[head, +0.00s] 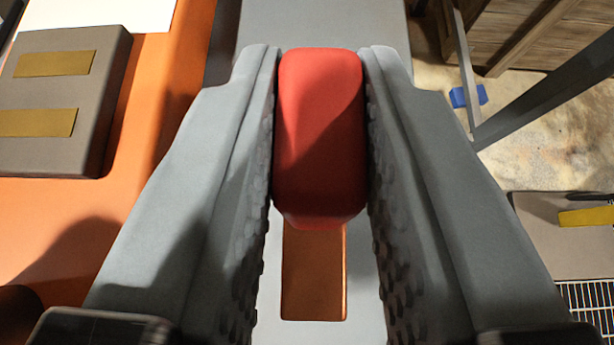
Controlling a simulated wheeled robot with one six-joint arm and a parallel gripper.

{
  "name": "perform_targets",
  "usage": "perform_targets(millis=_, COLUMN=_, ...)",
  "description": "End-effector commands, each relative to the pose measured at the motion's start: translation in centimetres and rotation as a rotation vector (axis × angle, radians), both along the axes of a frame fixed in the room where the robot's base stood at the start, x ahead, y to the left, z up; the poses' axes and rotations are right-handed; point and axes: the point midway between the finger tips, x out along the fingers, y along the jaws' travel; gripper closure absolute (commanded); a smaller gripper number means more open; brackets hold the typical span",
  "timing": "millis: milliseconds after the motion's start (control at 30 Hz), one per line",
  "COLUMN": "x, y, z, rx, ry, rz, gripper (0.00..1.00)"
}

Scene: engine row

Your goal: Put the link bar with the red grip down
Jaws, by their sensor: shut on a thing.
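The red grip (320,135) of the link bar is between the two grey fingers of my gripper (320,130), in the middle of the head view. Both fingers touch its sides, and my gripper is shut on it. The rest of the link bar is not clearly visible; the grip and fingers hide what is under them. Below the grip in the picture, a grey surface (364,300) shows a rectangular orange-brown recess or patch (313,275). I cannot tell how far the grip is above it.
An orange surface (45,215) lies at the left, with a grey-brown block (75,95) bearing two yellow strips. A wooden crate (540,40), a blue object (468,96) and a grey bar (545,90) are at the upper right. A wire grid (590,300) is at the lower right.

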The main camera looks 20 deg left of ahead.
Motion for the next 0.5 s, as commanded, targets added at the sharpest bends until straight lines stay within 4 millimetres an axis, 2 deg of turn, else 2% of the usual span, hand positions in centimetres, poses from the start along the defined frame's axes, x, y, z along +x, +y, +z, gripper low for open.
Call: perform_targets(millis=500, x=0.0, y=0.0, z=-4.2, rx=-0.001, ry=-0.001, rz=0.000, gripper=1.00)
